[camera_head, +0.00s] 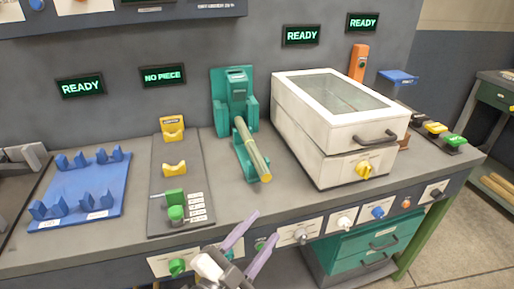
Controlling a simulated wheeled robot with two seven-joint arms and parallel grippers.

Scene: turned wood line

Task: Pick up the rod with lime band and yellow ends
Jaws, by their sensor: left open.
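A rod (250,143) with a greenish-yellow body and a yellow near end lies sloping in the green cradle of a green machine (236,96), in the middle of the bench. Its far end is up against the machine, and its near end points toward me. A separate lime band is too small to make out. My left gripper (266,225) is at the bottom middle, in front of the bench's front edge and nearer to me than the rod. Its two purple fingers are spread apart with nothing between them. My right gripper is not in view.
A white box with a glass lid (316,138) stands right of the rod. A grey plate with yellow rests (174,169) and a blue rack (80,187) lie to the left. Knobs line the front edge, above a green drawer unit (370,242).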

